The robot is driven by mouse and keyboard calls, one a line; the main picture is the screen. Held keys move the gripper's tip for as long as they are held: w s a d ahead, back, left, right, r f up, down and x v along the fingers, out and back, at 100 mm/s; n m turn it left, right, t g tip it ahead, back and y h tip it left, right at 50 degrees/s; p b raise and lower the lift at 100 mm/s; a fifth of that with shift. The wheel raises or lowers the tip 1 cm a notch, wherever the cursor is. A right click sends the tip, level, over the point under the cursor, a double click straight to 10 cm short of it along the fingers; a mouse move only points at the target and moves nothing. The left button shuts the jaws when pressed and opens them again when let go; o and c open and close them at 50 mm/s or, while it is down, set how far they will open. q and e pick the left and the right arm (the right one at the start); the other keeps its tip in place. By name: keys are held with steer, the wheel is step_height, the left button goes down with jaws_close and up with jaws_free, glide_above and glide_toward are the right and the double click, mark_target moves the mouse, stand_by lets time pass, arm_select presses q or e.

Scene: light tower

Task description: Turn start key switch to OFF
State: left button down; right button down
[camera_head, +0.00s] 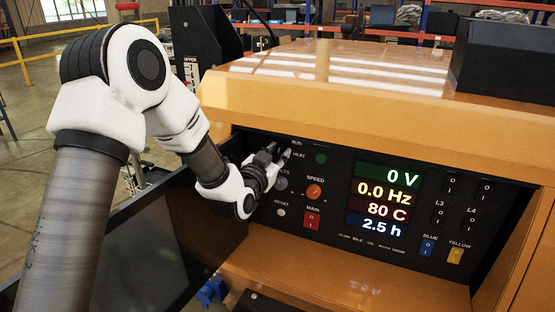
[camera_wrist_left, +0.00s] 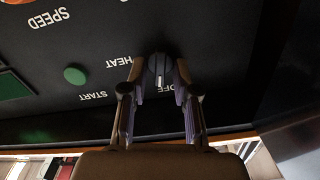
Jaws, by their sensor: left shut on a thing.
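The start key switch (camera_wrist_left: 157,68) is a small dark round knob with a white mark in the left wrist view, where the panel appears upside down. My left gripper (camera_wrist_left: 159,80) is shut on it, with one finger on each side. The knob's white mark points down in that view, close to the OFF label, partly covered by a finger. HEAT and START labels are to the left of the knob. In the head view my left gripper (camera_head: 280,156) is at the panel's upper left, and it mostly hides the switch. My right gripper is not in view.
The black control panel (camera_head: 330,235) has a lit display (camera_head: 384,203), an orange speed knob (camera_head: 314,192), a red main switch (camera_head: 312,219), and blue (camera_head: 427,247) and yellow (camera_head: 455,255) switches. An open dark door (camera_head: 145,255) stands left of the panel under my left arm.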

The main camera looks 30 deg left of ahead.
arm_select(q)
steer(key=shift+a+n+b, duration=0.1)
steer(key=shift+n+b, duration=0.5)
steer(key=shift+n, duration=0.7)
steer(key=shift+r, duration=0.1)
steer(key=c, duration=1.2)
jaws_free()
steer(key=shift+c, duration=0.2)
steer(key=shift+w, duration=0.2)
steer(key=s, duration=1.2)
steer(key=shift+d, duration=0.4)
steer(key=shift+f, duration=0.2)
